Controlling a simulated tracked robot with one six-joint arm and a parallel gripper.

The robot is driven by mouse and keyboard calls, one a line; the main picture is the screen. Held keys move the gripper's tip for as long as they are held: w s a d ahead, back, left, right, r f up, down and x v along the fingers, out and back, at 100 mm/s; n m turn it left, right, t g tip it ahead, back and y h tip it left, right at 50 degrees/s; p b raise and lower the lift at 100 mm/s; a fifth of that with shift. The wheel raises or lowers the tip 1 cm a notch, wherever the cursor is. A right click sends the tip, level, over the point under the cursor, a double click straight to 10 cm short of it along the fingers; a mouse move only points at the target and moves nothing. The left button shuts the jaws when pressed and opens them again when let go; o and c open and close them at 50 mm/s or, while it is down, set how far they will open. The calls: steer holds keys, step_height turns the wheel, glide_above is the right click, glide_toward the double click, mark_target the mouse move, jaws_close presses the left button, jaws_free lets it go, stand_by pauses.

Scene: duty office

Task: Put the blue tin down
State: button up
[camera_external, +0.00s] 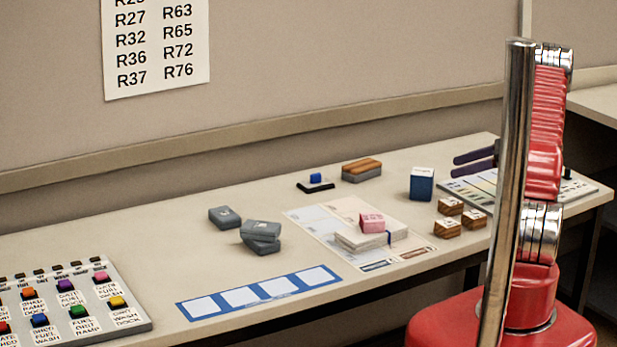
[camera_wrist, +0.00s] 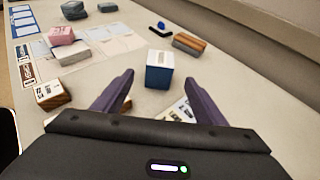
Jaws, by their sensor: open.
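The blue tin (camera_external: 422,187), a small upright box with a white top, stands on the table at the right of the external view. It also shows in the wrist view (camera_wrist: 158,78), just beyond my fingertips and between them in the picture. My gripper (camera_external: 457,166) has purple fingers, spread apart with nothing between them; they also show in the wrist view (camera_wrist: 160,86). In the external view the fingertips are to the right of the tin, with a visible gap. The gripper's body is partly hidden behind a metal post.
Wooden blocks (camera_external: 447,227) stand in front of the tin. A brown-topped block (camera_external: 361,171) and a blue-knobbed stamp (camera_external: 316,180) lie behind left. A pink block (camera_external: 372,222) sits on paper stacks. Grey tins (camera_external: 261,232) lie left of these. A flat panel (camera_external: 580,190) is under my gripper.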

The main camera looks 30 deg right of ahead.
steer(key=s+a+r+n+g+h, duration=0.1)
steer(key=s+a+r+n+g, duration=0.2)
steer(key=a, duration=0.4)
steer(key=s+a+r+n+g+h, duration=0.1)
steer(key=s+a+r+n, duration=0.1)
steer(key=a+r+n, duration=0.45)
steer(key=s+a+r+n+g+h, duration=0.1)
steer(key=s+a+r+n+g, duration=0.15)
steer(key=a, duration=0.65)
steer(key=s+a+r+n+h, duration=0.2)
steer(key=s+a+n, duration=0.1)
steer(key=s+n, duration=0.2)
steer(key=s+a+r+n+t+h, duration=0.1)
steer(key=s+a+r+n+h, duration=0.1)
steer(key=s+n, duration=0.3)
steer(key=s+a+r+n+t+h, duration=0.1)
steer(key=s+a+n, duration=0.3)
steer(key=s, duration=0.6)
steer(key=shift+a+r+n+h, duration=0.2)
steer(key=shift+r+n+h, duration=0.35)
steer(key=shift+h, duration=0.25)
steer(key=shift+t, duration=0.25)
